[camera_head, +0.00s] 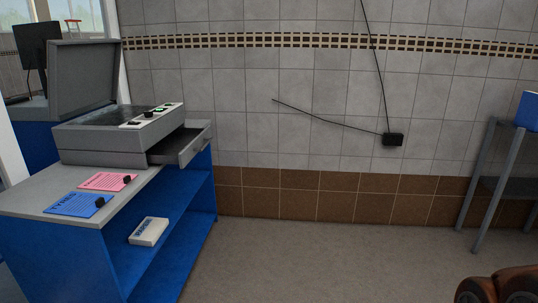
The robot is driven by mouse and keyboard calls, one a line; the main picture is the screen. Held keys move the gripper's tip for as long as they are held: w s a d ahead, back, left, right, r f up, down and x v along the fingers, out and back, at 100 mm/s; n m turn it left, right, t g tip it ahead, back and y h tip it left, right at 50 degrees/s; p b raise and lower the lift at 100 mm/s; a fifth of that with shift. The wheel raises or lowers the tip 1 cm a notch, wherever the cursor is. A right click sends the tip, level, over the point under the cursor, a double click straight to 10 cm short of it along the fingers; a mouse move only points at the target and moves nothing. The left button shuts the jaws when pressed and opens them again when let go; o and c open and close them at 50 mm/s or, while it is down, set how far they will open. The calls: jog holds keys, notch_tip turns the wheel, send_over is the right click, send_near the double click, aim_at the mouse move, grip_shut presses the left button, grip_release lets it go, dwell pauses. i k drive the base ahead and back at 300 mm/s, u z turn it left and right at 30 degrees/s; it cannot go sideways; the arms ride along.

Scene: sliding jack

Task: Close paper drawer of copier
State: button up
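A grey copier (100,138) stands on a blue cabinet with a grey top, at the left. Its lid (82,76) is raised, and a control panel with small buttons is on its right part. The paper drawer (186,146) is pulled out of the copier's right side and sticks out toward the right, past the copier body. My gripper is not in view.
The blue cabinet (172,230) has open shelves with a white box (148,231). A pink sheet (108,181) and a blue sheet (79,204) lie on its top. A grey rack (484,185) stands at right. The floor (330,262) between is clear.

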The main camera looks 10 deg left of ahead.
aim_at(180, 146)
jog(key=u, duration=0.75)
jog(key=i, duration=0.85)
jog(key=u, duration=0.7)
jog(key=i, duration=1.85)
jog(key=u, duration=0.05)
